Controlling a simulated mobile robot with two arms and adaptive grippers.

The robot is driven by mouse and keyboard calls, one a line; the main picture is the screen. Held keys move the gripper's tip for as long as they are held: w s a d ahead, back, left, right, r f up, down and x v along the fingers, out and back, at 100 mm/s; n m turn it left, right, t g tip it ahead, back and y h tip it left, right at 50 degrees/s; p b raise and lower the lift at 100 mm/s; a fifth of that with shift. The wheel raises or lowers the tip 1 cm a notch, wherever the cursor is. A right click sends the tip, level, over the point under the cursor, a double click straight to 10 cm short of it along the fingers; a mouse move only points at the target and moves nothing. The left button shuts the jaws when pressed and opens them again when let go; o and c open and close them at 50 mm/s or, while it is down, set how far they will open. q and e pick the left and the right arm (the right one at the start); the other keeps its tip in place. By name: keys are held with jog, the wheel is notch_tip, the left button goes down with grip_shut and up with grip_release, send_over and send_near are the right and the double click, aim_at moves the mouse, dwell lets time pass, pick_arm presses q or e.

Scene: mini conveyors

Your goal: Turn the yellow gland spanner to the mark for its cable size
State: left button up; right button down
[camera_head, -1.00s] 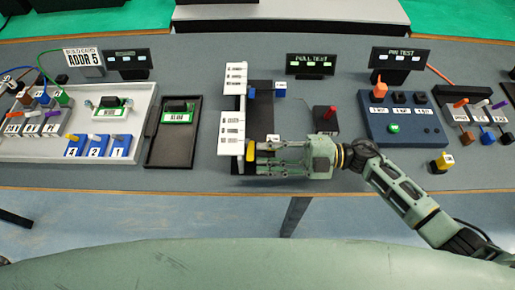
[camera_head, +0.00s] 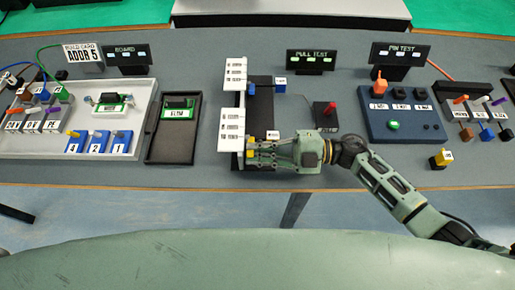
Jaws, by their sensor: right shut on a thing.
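The yellow gland spanner (camera_head: 250,154) is at the near end of the dark fixture, beside a white marked plate (camera_head: 231,129). Only a small yellow part shows between my fingers, so its exact angle cannot be told. My right gripper (camera_head: 256,152) comes in from the right and is shut on the spanner. A second white marked plate (camera_head: 236,73) is farther back, with a blue handle (camera_head: 251,88) near it. The plates' print is too small to read. My left gripper is not in view.
A black tray (camera_head: 151,148) and a white tray (camera_head: 148,131) lie to the left.

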dwell(0.3)
jog(key=w+r+m+p, duration=0.1)
jog(key=r+m+p, duration=0.1)
jog(key=shift+w+m, duration=0.15)
jog(key=shift+m, duration=0.15)
jog(key=w+m, duration=0.1)
jog(key=m+p, duration=0.1)
jog(key=m, duration=0.1)
jog(key=shift+w+r, duration=0.25)
jog(key=shift+w, duration=0.15)
jog(key=c, duration=1.8)
grip_release()
